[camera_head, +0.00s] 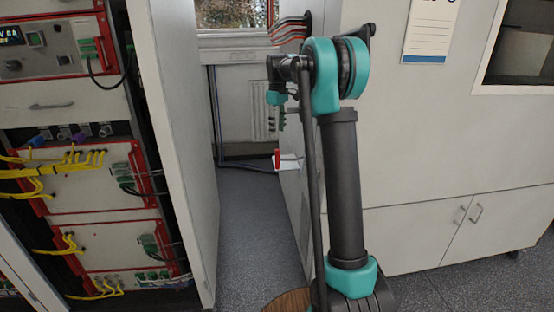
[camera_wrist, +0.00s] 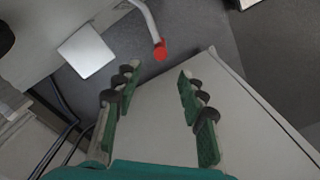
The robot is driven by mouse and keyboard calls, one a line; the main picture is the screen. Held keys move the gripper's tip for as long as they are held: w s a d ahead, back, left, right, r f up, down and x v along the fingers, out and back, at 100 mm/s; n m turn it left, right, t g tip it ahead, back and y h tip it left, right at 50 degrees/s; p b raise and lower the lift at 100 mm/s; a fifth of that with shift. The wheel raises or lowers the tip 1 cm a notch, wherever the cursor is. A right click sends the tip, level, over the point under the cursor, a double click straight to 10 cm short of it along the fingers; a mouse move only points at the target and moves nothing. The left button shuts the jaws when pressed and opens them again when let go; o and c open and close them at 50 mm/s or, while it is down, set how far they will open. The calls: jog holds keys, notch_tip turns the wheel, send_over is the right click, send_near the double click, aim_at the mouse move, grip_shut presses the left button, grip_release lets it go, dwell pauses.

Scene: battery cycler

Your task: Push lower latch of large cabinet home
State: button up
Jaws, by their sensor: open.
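The large cabinet (camera_head: 430,130) stands on the right in the head view. A red-tipped lever (camera_head: 277,158), which looks like the lower latch, sticks out low on its left side beside a white plate (camera_head: 290,164). In the wrist view the pale curved lever (camera_wrist: 152,22) ends in a red tip, just beyond my fingertips, with the white plate (camera_wrist: 86,50) to its left. My gripper (camera_head: 279,118) hangs above the lever in the head view. In the wrist view my gripper (camera_wrist: 158,80) is open, its green fingers apart and not touching the lever.
A rack (camera_head: 75,180) with yellow cables and a tall pale panel (camera_head: 175,130) stand at left. A narrow floor gap (camera_head: 245,215) runs between panel and cabinet. In the wrist view a pale flat surface (camera_wrist: 158,125) lies behind my fingers, with dark cables (camera_wrist: 62,105) at left.

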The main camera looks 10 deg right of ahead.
aim_at(277, 158)
notch_tip(277, 158, down, 15)
dwell(0.4)
jog(key=shift+c, duration=0.6)
jog(key=shift+s, duration=0.1)
grip_shut()
